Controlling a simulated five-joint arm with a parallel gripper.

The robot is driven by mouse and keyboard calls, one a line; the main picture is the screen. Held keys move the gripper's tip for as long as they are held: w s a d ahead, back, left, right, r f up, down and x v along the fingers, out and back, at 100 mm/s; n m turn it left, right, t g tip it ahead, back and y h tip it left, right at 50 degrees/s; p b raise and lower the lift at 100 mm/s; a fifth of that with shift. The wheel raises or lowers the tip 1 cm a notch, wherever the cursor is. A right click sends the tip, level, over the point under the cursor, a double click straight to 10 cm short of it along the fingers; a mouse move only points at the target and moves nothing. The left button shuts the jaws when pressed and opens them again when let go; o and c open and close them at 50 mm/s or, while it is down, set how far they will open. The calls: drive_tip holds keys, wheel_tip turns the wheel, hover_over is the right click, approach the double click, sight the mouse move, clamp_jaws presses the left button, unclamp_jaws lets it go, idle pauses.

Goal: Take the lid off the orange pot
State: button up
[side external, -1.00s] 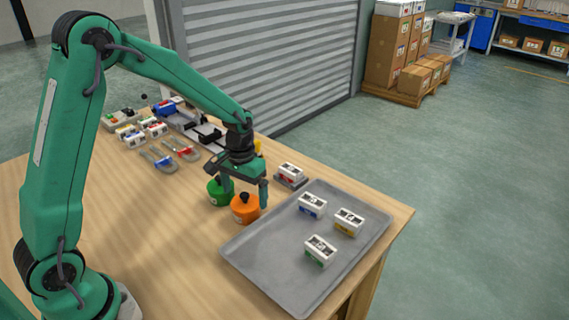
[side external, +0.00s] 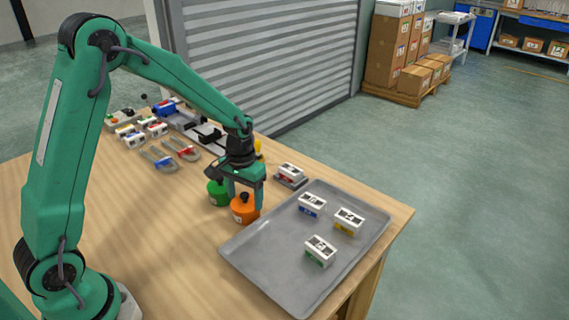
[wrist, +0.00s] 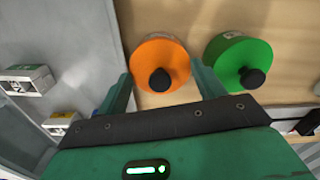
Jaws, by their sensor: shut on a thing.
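The orange pot (side external: 244,212) stands on the wooden table beside the tray's left corner. Its orange lid (wrist: 150,55) has a black knob (wrist: 160,79) and appears seated on the pot. My gripper (side external: 247,196) is above the pot with a finger on each side of the lid, shut on it. In the wrist view my gripper (wrist: 163,70) shows the same two fingers flanking the orange lid, with the knob between them. The exact contact points are partly hidden.
A green pot (side external: 217,193) with a black knob stands close to the left. A grey tray (side external: 270,262) with several small white-topped blocks lies to the right. Clamps (side external: 160,158) and other parts lie further back. The table's left front is clear.

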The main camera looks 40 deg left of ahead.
drive_tip(key=shift+r, duration=0.1)
drive_tip(key=shift+r, duration=0.4)
wheel_tip(320, 180, up, 3)
drive_tip(key=shift+r, duration=0.1)
drive_tip(key=s+d+r, duration=0.5)
drive_tip(key=d+r, duration=0.2)
drive_tip(key=d, duration=0.3)
drive_tip(key=shift+s+d, duration=0.15)
drive_tip(key=shift+s, duration=0.05)
drive_tip(key=shift+w+f, duration=0.1)
hover_over(267, 199)
wheel_tip(267, 199, down, 11)
drive_tip(key=shift+r, duration=0.1)
idle(1.0)
drive_tip(key=shift+f, duration=2)
